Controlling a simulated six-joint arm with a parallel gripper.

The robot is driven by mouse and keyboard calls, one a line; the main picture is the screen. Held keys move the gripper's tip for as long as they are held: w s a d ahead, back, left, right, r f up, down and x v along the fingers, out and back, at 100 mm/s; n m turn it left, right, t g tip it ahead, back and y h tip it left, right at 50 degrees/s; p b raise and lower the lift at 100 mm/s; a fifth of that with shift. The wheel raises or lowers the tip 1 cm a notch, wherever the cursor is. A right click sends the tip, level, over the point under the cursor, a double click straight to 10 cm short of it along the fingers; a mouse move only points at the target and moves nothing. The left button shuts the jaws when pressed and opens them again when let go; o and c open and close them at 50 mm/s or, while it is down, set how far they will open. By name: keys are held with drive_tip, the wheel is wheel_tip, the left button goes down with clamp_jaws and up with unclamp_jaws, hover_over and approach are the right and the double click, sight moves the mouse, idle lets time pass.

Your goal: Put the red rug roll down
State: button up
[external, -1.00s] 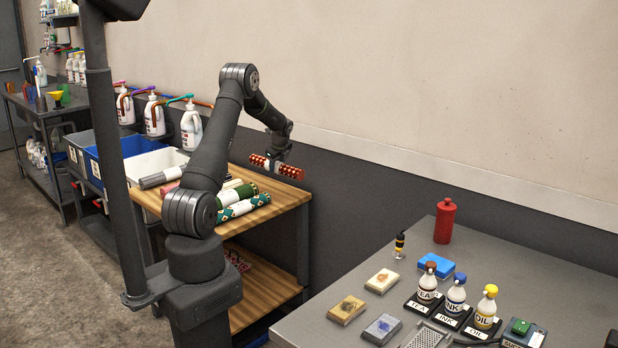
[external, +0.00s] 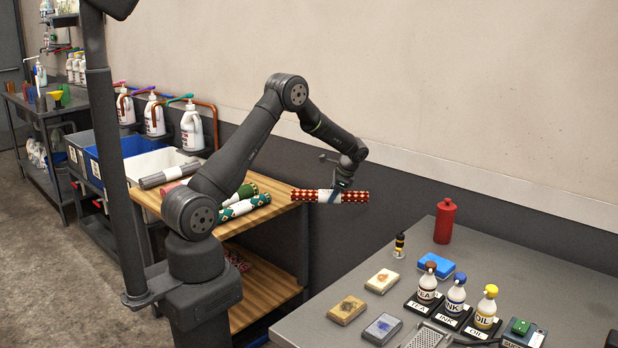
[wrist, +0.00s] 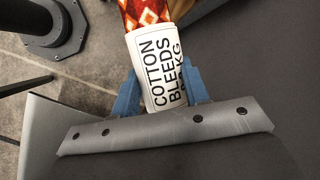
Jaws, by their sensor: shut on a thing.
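The red rug roll (external: 354,197) has a cream pattern and a white paper band around its middle. My gripper (external: 334,196) is shut on it at the band and holds it level in the air, in the gap between the wooden bench and the grey table. In the wrist view the blue fingers of my gripper (wrist: 160,92) sit on either side of the white band. The band reads "COTTON BLEEDS" with a weight partly hidden below. The red patterned end of the red rug roll (wrist: 146,12) shows at the top.
The wooden bench (external: 278,213) holds several other rolls, including a green one (external: 247,190) and a grey one (external: 168,176). The grey table (external: 310,325) at the right holds a red bottle (external: 445,222), a blue sponge (external: 436,263), stain samples and labelled bottles. Tubs stand left of the bench.

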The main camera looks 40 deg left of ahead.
drive_tip(key=w+d+r+m+t, duration=0.1)
drive_tip(key=d+r+m, duration=0.3)
drive_tip(key=d, duration=1.1)
drive_tip(key=w+d+r+m+t, duration=0.1)
drive_tip(key=d+r, duration=0.5)
drive_tip(key=d, duration=0.8)
drive_tip(key=w+d+r+m+t, duration=0.1)
drive_tip(key=d+r+m, duration=0.35)
drive_tip(key=d, duration=1.05)
drive_tip(key=s+d+m+h, duration=0.3)
drive_tip(key=s+d+m, duration=0.3)
drive_tip(key=d, duration=0.5)
drive_tip(key=s+d+f+m+t+h, duration=0.1)
drive_tip(key=s+d+m+h, duration=0.3)
drive_tip(key=d+m, duration=0.6)
drive_tip(key=s+d+m+h, duration=0.2)
drive_tip(key=s+d+m, duration=0.35)
drive_tip(key=d, duration=0.75)
drive_tip(key=shift+n, duration=0.4)
wheel_tip(320, 180, down, 10)
drive_tip(key=shift+s+r, duration=0.1)
drive_tip(key=shift+s, duration=0.05)
